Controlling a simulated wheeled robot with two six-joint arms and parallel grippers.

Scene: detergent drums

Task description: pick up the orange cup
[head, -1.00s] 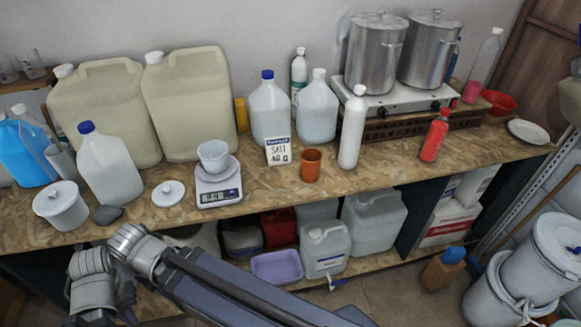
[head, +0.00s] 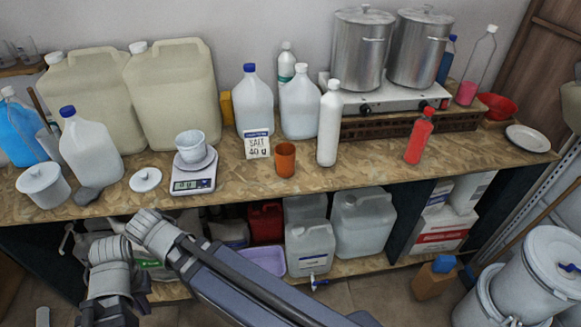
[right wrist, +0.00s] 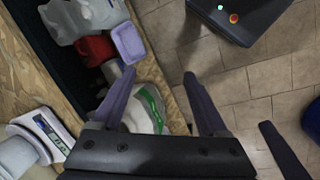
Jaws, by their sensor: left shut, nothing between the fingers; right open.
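The orange cup (head: 285,159) stands upright on the wooden worktop, right of the salt card (head: 257,145) and left of the tall white bottle (head: 329,125). Nothing touches it. My left gripper (head: 107,312) is at the lower left of the head view, below the worktop front and well away from the cup; it is shut and empty, its fingertips hard to make out. My right gripper (right wrist: 160,100) is open in the right wrist view, with nothing between its two fingers. The cup does not show in that view.
Behind the cup stand large jugs (head: 301,105). A scale (head: 194,182) with a white cup (head: 191,146) is to its left, a red bottle (head: 419,137) to its right. The worktop in front of the cup is clear. A lilac tub (head: 262,260) is on the shelf below.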

